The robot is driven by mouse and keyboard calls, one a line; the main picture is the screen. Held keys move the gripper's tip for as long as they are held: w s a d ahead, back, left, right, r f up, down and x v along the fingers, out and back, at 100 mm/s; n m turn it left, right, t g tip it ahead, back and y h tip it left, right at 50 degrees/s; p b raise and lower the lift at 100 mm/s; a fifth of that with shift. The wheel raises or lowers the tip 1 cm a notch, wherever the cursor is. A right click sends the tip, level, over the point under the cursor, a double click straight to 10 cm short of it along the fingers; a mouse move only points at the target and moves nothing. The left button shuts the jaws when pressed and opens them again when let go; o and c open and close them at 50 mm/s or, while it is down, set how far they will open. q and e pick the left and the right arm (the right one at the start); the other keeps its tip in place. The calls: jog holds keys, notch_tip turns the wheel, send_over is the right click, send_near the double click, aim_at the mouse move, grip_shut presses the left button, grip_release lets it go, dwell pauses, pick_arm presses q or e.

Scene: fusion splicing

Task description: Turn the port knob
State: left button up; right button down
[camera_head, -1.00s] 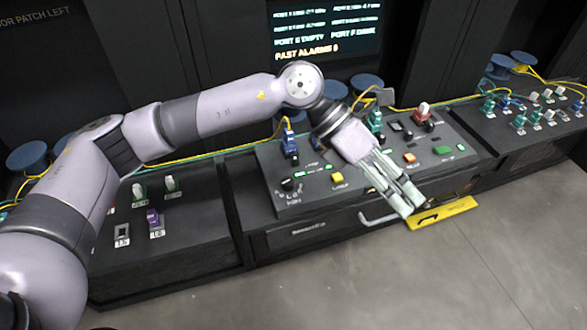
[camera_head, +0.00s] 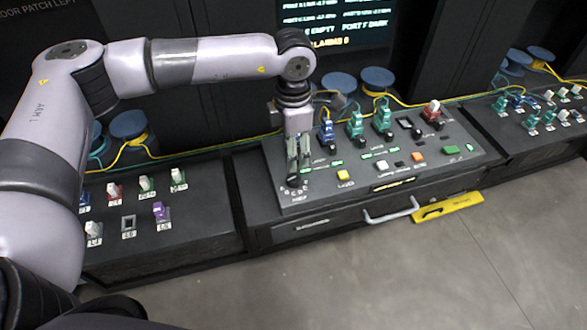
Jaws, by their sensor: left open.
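The port knob (camera_head: 293,181) is a small black round knob at the front left corner of the middle console (camera_head: 330,187). Letter marks are printed around its front. My left gripper (camera_head: 298,168) points down right over the knob, its fingers apart, with the tips at or just above the knob. I cannot tell whether the fingers touch it. The gripper partly hides the knob's back side. My right gripper is not in view.
A yellow button (camera_head: 344,175), an orange button (camera_head: 418,157) and a green button (camera_head: 450,150) sit on the console. A drawer handle (camera_head: 391,211) and a yellow tool (camera_head: 447,207) are at the front.

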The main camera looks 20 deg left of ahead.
aim_at(293, 178)
pick_arm(q)
notch_tip(293, 178, down, 9)
jog(key=shift+r+p, duration=0.1)
jog(key=shift+p, duration=0.95)
jog(key=shift+c, duration=0.5)
grip_shut()
